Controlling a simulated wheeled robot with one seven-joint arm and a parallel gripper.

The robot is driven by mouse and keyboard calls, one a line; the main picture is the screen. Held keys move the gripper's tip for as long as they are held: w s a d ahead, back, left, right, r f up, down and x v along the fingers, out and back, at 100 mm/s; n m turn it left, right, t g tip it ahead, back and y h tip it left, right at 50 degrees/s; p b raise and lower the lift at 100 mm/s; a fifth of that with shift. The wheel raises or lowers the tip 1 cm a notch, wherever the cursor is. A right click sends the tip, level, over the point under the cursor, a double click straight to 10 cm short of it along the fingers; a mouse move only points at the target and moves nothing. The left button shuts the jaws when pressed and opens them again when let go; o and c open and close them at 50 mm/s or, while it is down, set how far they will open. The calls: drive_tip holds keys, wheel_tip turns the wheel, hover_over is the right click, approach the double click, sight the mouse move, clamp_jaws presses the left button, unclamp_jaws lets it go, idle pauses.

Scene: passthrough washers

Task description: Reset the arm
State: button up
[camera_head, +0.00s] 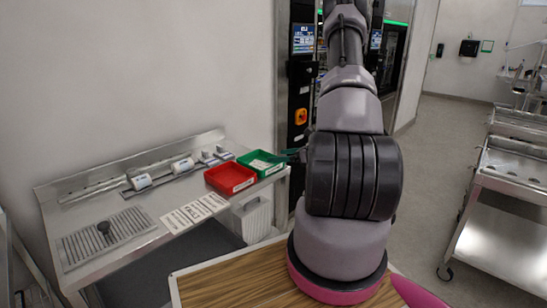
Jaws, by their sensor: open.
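My arm rises from its pink-ringed base in the lower middle of the head view. Its grey and black links run upward and leave the picture at the top edge. I cannot make out my gripper. A small dark part shows beside the arm near the green bin, but I cannot tell what it is.
A steel counter (105,195) on the left bears a red bin (230,190), a green bin (268,171) and a drain grate. A washer control panel (303,40) stands behind my arm. A steel cart (500,225) is at right. Grey floor (432,150) between is clear.

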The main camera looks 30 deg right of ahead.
drive_tip(key=v, duration=0.6)
drive_tip(key=shift+s, duration=0.25)
drive_tip(key=s+a+r+n+g+y, duration=0.1)
drive_tip(key=s+a+r+n+g, duration=0.25)
drive_tip(key=a+r+n, duration=0.45)
drive_tip(key=s+a+r+n+g+y, duration=0.1)
drive_tip(key=s+a+r+n+g, duration=0.1)
drive_tip(key=a+r+n+g, duration=0.6)
drive_tip(key=s+a+r+n+t+h, duration=0.3)
drive_tip(key=s+r+n+h, duration=0.1)
drive_tip(key=r, duration=0.4)
drive_tip(key=s+a+r+n+t+h, duration=0.3)
drive_tip(key=s+r+n, duration=0.3)
drive_tip(key=s+r, duration=0.3)
drive_tip(key=shift+r+t+h, duration=0.25)
drive_tip(key=shift+t+h, duration=0.1)
drive_tip(key=shift+h, duration=0.05)
drive_tip(key=shift+s, duration=0.1)
